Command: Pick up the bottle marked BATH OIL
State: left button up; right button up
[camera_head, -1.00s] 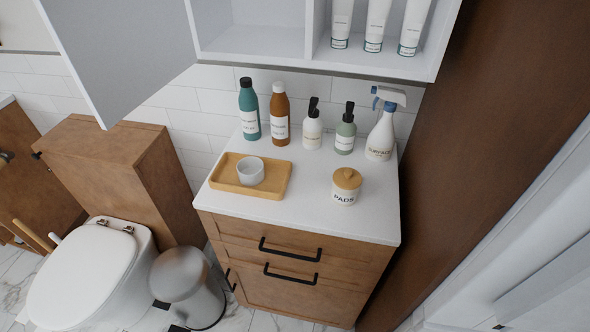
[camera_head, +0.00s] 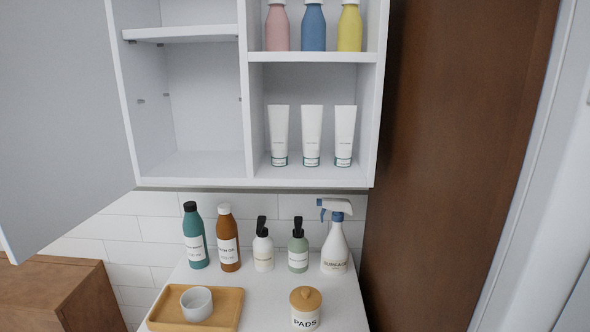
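A brown bottle (camera_head: 228,240) with a white cap and a white label stands upright on the white counter top (camera_head: 268,293), near the tiled wall. Its label is small but seems to read BATH OIL. A teal bottle (camera_head: 195,238) with a black cap stands close on its left; its label is too small to read surely. Neither of my grippers is in view.
Right of the brown bottle stand a white pump bottle (camera_head: 263,249), a green pump bottle (camera_head: 298,250) and a spray bottle (camera_head: 335,247). In front are a wooden tray (camera_head: 228,309) with a white cup (camera_head: 196,303) and a PADS jar (camera_head: 305,308). An open wall cabinet (camera_head: 250,180) hangs above.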

aim_at(226, 226)
jog(key=u, duration=0.5)
jog(key=k, duration=0.55)
jog(key=u, duration=0.85)
jog(key=i, duration=0.85)
jog(key=z, duration=0.05)
